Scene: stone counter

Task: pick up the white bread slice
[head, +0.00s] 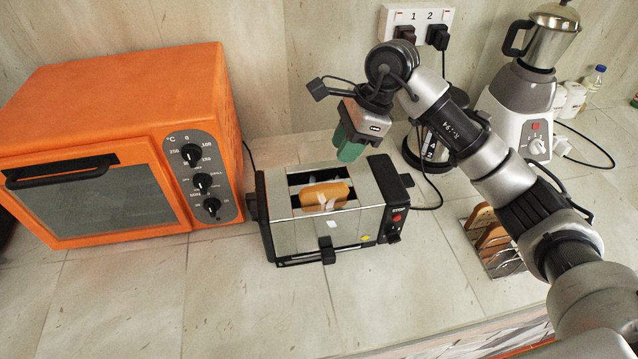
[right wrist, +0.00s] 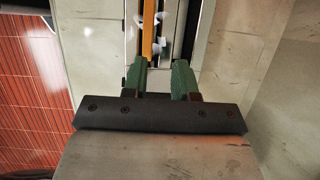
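A golden-tan bread slice (head: 324,194) stands in a slot of the silver toaster (head: 352,224), its top edge showing. In the right wrist view the slice (right wrist: 148,38) is a thin tan strip between pale slot parts. My right gripper (head: 348,148) hangs over the back of the toaster with green fingers pointing down. In the right wrist view its fingers (right wrist: 160,68) are apart with nothing between them, and the slice lies ahead of the left finger. More bread slices (head: 491,238) stand in a wire rack (head: 505,264) on the right. My left gripper is not in view.
An orange oven (head: 120,140) stands left of the toaster. A grey-and-white blender (head: 520,105) and a bottle (head: 594,78) are at the back right. A socket strip (head: 417,17) with black plugs is on the wall. The counter in front is clear.

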